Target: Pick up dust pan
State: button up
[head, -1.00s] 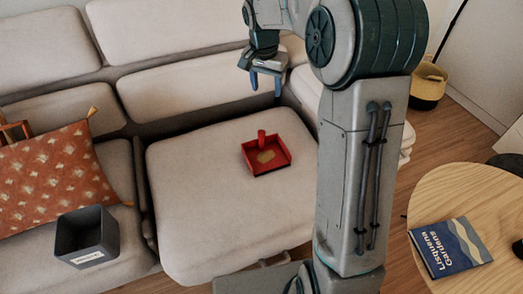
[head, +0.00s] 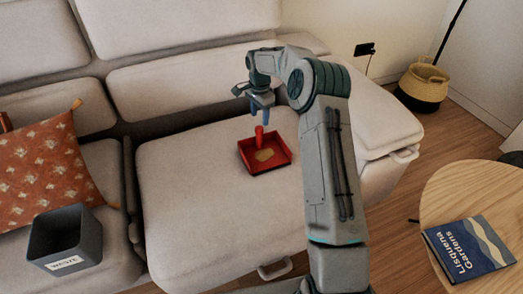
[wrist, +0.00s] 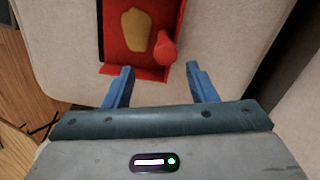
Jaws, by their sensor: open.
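The red dust pan (head: 280,164) lies flat on the light sofa seat, with a tan patch (head: 264,154) on its floor. Its short red handle (head: 259,136) stands up at the back edge. My gripper (head: 260,108) is above and just behind the handle in the head view. In the wrist view the pan (wrist: 112,42) is ahead of the fingertips, and the handle (wrist: 163,48) lies beyond the gap between the blue fingers (wrist: 160,68), nearer the right one. My gripper is open and empty. Whether a finger touches the handle is not clear.
A dark grey bin labelled waste (head: 68,239) stands on the seat at left, beside an orange patterned cushion (head: 40,172). A round wooden table (head: 450,200) with a blue book (head: 468,249) is at right. A basket (head: 423,88) stands on the floor behind. The seat around the pan is clear.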

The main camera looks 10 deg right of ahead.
aim_at(259, 128)
jog(key=f, duration=0.2)
jog(key=f+b, duration=0.1)
jog(key=f, duration=0.2)
jog(key=f+b, duration=0.1)
jog(key=f, duration=0.2)
jog(key=shift+w+a, duration=0.15)
jog(key=shift+w, duration=0.2)
grip_shut()
